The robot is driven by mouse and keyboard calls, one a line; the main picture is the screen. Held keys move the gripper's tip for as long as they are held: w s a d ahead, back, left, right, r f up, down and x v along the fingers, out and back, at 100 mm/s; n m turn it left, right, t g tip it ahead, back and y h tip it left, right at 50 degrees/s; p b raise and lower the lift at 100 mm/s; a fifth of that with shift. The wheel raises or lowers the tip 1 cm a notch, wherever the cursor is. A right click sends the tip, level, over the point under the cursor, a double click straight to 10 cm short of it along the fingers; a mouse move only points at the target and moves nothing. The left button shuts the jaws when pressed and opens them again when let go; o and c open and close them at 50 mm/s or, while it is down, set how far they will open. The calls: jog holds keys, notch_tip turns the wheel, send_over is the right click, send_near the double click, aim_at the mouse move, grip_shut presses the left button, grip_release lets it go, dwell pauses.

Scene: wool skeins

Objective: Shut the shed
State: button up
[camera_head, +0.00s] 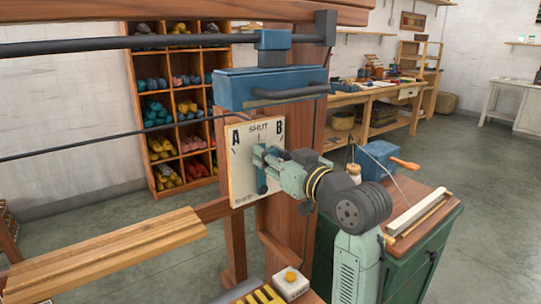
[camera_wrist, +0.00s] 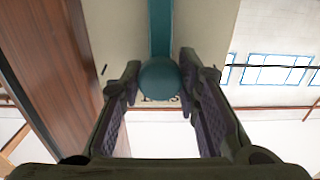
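The white dial plate (camera_head: 240,160) carries the letters A and B at its upper corners, with SHUT between them at the top. A teal lever (camera_head: 262,183) stands roughly upright on the plate; its upper part is largely hidden by my gripper (camera_head: 266,158) in the head view. In the wrist view the lever bar (camera_wrist: 160,30) ends in a round knob (camera_wrist: 158,82), with lettering partly hidden just beyond it. My gripper's fingers (camera_wrist: 159,84) stand on both sides of the knob and appear to touch it.
A wooden post (camera_head: 285,215) stands behind the plate, and a blue box (camera_head: 270,88) hangs above it. A wooden beam (camera_head: 110,255) runs at lower left. A green cabinet (camera_head: 425,255) with a winder (camera_head: 378,160) stands at right. Open floor (camera_head: 480,170) lies beyond.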

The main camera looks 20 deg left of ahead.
jog(key=o, duration=0.4)
jog(key=shift+c, duration=0.2)
jog(key=v, duration=1.2)
